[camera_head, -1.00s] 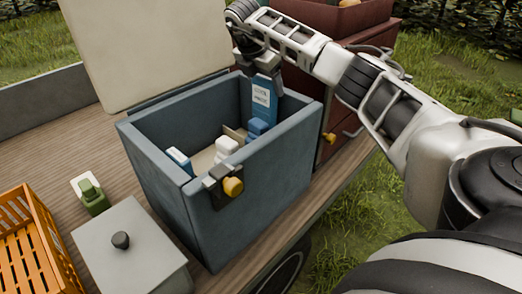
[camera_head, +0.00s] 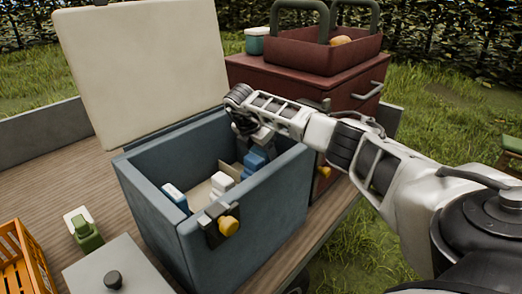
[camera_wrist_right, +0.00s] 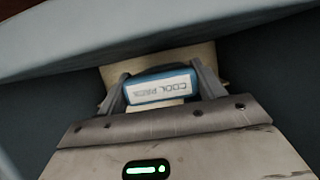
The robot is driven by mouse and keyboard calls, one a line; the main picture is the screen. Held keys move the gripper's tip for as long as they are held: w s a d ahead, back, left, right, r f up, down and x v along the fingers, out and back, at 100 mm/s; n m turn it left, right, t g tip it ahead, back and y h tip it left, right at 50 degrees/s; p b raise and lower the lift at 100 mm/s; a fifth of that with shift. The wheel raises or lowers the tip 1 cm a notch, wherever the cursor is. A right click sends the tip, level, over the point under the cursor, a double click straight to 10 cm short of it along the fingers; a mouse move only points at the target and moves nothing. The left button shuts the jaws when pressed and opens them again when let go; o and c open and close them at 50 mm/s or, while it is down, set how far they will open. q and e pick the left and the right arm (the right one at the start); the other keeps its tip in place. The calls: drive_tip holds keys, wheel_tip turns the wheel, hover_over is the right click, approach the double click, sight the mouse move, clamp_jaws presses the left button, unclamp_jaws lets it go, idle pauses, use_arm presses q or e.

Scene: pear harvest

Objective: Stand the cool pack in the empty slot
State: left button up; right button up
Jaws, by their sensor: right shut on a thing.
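The cool pack (camera_wrist_right: 160,87) is blue with a white "COOL PACK" label; in the wrist view it sits between the two fingers of my right gripper (camera_wrist_right: 165,85), which is shut on it. In the head view my right gripper (camera_head: 262,138) reaches down inside the open blue-grey cool box (camera_head: 170,225) at its back right corner. A pale beige piece (camera_wrist_right: 204,55) lies beyond the pack in the wrist view. The empty slot cannot be made out. My left gripper is out of view.
Inside the box are blue items (camera_head: 253,161), a white item (camera_head: 222,182) and a blue-and-white item (camera_head: 174,196). The beige lid (camera_head: 140,60) stands open behind. A dark red chest (camera_head: 290,90) is close on the right. A grey lidded box (camera_head: 135,272) stands in front.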

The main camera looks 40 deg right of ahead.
drive_tip(key=o, duration=1.7)
drive_tip(key=v, duration=1.2)
drive_tip(key=shift+r+b, duration=0.1)
drive_tip(key=shift+b, duration=0.2)
